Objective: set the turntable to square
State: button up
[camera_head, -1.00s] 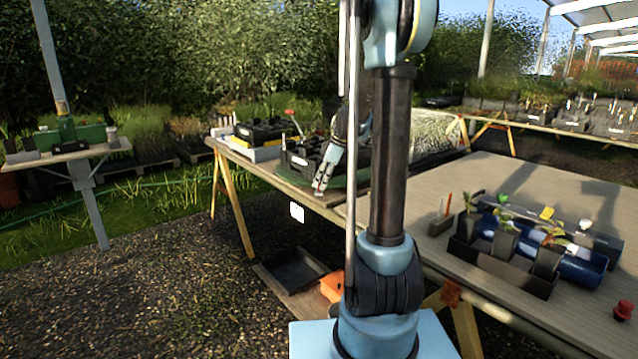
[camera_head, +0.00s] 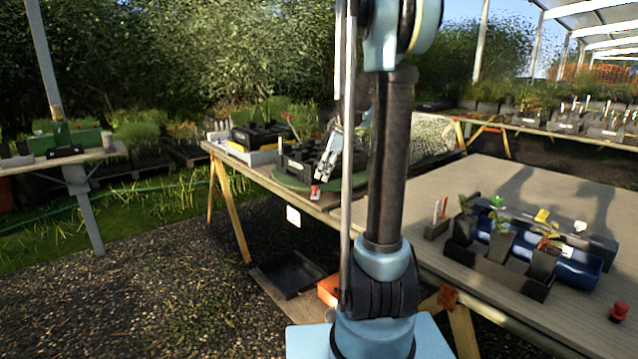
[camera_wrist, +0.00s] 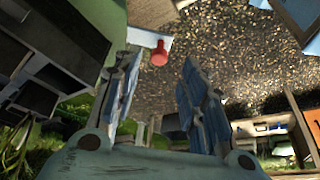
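The turntable (camera_head: 288,183) is a green disc at the front edge of the far bench, partly hidden by my arm. A black celled tray (camera_head: 298,158) stands on it. In the wrist view the green rim (camera_wrist: 106,14) and the dark tray (camera_wrist: 30,95) show at the left. A red knob (camera_head: 315,191) is at the bench's front edge by the disc; it also shows in the wrist view (camera_wrist: 159,54). My gripper (camera_wrist: 160,75) is open and empty, with the knob in view between its fingers, beyond them. I cannot tell whether it touches. The turntable's exact angle is unclear.
Another black tray (camera_head: 262,134) stands further back on the bench. The near bench (camera_head: 490,180) at right holds a dark rack of potted seedlings (camera_head: 500,268) and a red knob (camera_head: 619,312). A black tray (camera_head: 290,274) lies low beneath the bench. Gravel ground is open at left.

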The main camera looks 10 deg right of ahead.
jog(key=v, duration=0.6)
jog(key=s+f+m+h, duration=0.1)
jog(key=s+f+m, duration=0.4)
jog(key=s, duration=0.6)
jog(key=s+d+f+m+t+h, duration=0.1)
jog(key=s+f+m, duration=0.4)
jog(key=s, duration=0.7)
jog(key=s+d+f+m+h, duration=0.1)
jog(key=s+f+m, duration=0.4)
jog(key=s, duration=0.6)
jog(key=shift+s+f+h, duration=0.4)
jog(key=shift+f+h, duration=0.3)
jog(key=shift+f, duration=0.2)
jog(key=shift+s+f, duration=0.3)
jog(key=shift+s, duration=0.05)
jog(key=shift+c, duration=0.7)
